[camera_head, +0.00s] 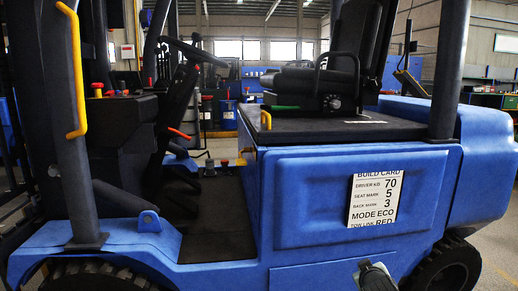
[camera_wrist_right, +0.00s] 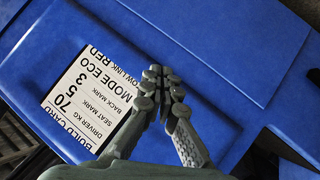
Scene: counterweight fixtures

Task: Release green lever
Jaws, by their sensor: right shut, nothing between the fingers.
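A blue forklift (camera_head: 330,170) fills the head view. A short green lever (camera_head: 286,107) lies roughly level at the base of the black seat (camera_head: 312,84), on its left side. My right gripper (camera_head: 366,264) shows at the bottom of the head view, well below the lever and in front of the blue side panel. In the right wrist view my right gripper (camera_wrist_right: 164,76) has its fingers together, with nothing between them, over the blue panel beside the build card. The green lever is not in the wrist view. My left gripper is in neither view.
The white build card (camera_head: 375,199) is on the side panel and reads DRIVER KG 70, SEAT MARK 5, BACK MARK 3, MODE ECO, TOW LINK RED. A red lever (camera_head: 180,133) is near the steering column. A yellow handle (camera_head: 266,120) stands at the seat deck's edge. A dark pillar (camera_head: 449,70) rises right of the seat.

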